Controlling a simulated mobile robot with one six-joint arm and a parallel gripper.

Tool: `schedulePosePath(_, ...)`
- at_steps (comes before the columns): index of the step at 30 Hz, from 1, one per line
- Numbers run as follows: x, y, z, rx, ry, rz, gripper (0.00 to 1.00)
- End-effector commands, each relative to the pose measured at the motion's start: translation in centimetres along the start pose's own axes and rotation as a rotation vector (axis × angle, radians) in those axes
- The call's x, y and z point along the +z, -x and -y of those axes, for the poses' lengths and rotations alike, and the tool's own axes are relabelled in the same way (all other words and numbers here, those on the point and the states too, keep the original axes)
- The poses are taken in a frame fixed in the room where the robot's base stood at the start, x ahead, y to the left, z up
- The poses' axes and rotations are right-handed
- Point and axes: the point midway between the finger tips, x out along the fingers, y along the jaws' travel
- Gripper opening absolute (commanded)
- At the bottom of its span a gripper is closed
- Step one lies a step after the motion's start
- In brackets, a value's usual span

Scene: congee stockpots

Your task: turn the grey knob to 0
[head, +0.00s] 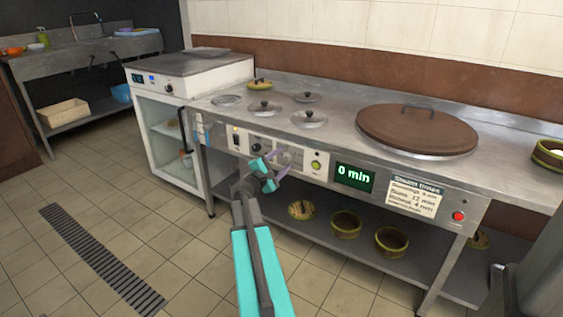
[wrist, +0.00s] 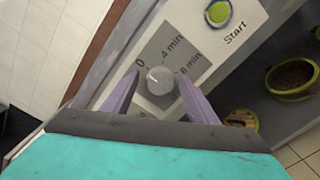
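The grey knob (wrist: 159,80) sits on a dial panel in the wrist view, with marks reading 0, 4 min and 8 min. A small pale mark shows on its face, but I cannot tell exactly where it points. My gripper (wrist: 157,77) is open, with one purple finger on each side of the knob and a visible gap to it. In the head view my gripper (head: 275,168) is in front of the counter's control panel and hides part of it. The green display (head: 355,177) reads 0 min.
The Start button (head: 316,165) is right of the dial; it also shows in the wrist view (wrist: 219,12). A red button (head: 459,216) is farther right. A large brown lid (head: 418,129) lies on the counter. Bowls (head: 346,224) stand on the shelf below. The floor in front is clear.

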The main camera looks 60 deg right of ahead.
Motion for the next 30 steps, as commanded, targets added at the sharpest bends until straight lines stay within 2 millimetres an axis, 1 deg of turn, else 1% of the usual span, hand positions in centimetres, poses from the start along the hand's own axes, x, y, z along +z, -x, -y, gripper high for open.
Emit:
schedulePosePath(8, -0.1, 0.3, 0.1, -0.001, -0.001, -0.002, 0.53)
schedulePosePath(14, -0.1, 1.6, 0.1, -0.001, -0.001, -0.003, 0.53)
schedulePosePath(20, 0.0, 4.1, 0.0, 0.0, -0.001, -0.004, 0.53)
schedulePosePath(30, 0.1, 9.0, 0.0, 0.0, 0.001, -0.004, 0.53)
